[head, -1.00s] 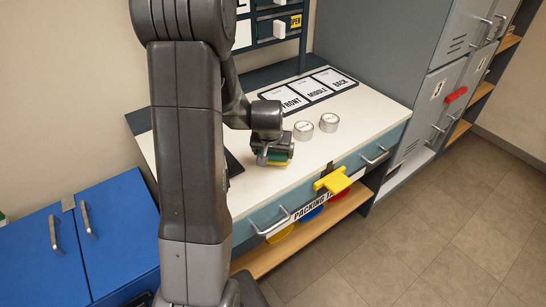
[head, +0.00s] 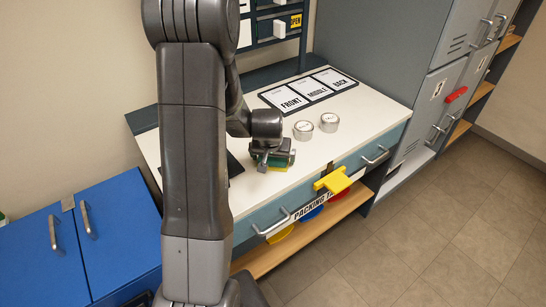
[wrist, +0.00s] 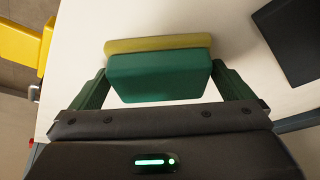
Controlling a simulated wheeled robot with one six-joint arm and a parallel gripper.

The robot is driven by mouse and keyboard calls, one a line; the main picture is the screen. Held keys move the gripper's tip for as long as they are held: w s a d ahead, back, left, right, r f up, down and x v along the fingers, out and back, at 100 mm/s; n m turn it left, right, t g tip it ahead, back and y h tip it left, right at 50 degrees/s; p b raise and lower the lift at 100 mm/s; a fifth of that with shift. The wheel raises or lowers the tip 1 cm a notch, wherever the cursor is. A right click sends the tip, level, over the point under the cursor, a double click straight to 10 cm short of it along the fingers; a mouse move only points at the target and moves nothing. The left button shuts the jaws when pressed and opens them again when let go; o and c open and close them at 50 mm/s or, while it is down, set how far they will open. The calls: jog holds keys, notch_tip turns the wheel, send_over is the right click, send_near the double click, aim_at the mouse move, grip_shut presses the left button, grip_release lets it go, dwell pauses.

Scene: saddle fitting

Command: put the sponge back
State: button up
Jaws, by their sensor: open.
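The sponge is a green block with a yellow layer; in the head view the sponge (head: 283,161) is at the counter's front part, partly hidden by my gripper (head: 271,160). In the wrist view the sponge (wrist: 158,77) lies between the two fingers of my gripper (wrist: 160,74), its yellow layer on the far side. My gripper is open, with one finger close beside each end of the sponge. I cannot tell whether either finger touches it. The sponge appears to be at the white countertop (head: 310,160).
Two round silver tins (head: 316,125) stand just behind and right of my gripper. A card marked FRONT, MIDDLE, BACK (head: 308,91) lies at the back. A dark flat pad (wrist: 290,38) lies beside the sponge. A yellow piece (head: 332,180) juts from the drawer front.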

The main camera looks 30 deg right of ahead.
jog(key=v, duration=1.2)
jog(key=shift+w+d, duration=0.1)
